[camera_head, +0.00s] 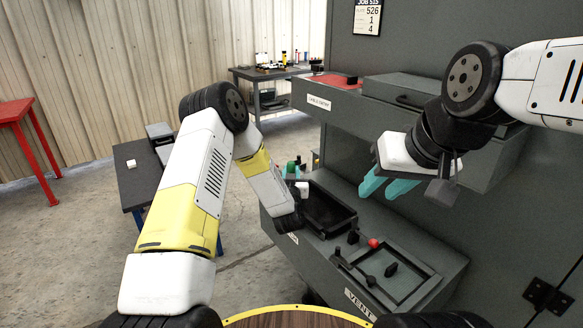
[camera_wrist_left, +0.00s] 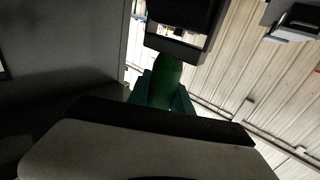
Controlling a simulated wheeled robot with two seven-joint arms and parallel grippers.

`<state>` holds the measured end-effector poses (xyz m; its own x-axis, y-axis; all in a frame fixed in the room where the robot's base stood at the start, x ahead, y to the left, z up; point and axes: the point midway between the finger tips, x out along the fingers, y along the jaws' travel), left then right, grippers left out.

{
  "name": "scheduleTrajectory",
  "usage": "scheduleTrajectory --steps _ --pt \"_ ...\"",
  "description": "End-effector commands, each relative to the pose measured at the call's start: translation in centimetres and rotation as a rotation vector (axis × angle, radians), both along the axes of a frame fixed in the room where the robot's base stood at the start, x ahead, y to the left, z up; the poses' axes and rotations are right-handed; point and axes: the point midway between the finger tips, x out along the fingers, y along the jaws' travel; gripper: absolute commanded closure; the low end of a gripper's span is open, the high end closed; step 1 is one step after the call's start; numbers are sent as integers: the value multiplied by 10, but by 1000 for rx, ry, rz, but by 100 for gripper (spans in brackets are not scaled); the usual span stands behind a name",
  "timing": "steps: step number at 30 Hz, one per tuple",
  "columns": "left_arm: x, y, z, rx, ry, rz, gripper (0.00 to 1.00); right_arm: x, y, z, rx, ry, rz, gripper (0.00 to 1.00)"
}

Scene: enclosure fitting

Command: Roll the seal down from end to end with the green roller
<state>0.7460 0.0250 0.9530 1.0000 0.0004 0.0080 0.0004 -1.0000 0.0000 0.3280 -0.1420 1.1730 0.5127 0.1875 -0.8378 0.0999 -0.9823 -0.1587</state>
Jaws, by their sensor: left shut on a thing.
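In the left wrist view, my left gripper (camera_wrist_left: 166,100) is shut on the green roller (camera_wrist_left: 168,78). The roller's green handle shows between the teal fingers, and its far end is covered by a dark block-like shape. A dark-framed panel (camera_head: 408,282) lies on that shelf near the VENT label. I cannot tell whether its dark border is the seal.
A black open bin (camera_head: 327,213) stands on the shelf, left of the panel. A red knob (camera_head: 374,243) and several black clamps surround the panel. A grey cabinet (camera_head: 470,150) rises behind on the right.

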Motion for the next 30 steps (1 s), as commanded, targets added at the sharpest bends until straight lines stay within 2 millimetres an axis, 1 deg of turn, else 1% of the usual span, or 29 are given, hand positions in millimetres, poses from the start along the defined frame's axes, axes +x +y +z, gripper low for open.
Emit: scheduleTrajectory --steps 12,22,30 --pt "-17 -13 0 1 -1 -1 100 0 0 0 0 0 0 64" --pt "-24 -18 0 0 0 0 100 0 0 0 0 0 0 64" --pt "-34 -26 -1 0 0 -2 100 0 0 0 0 0 0 64"
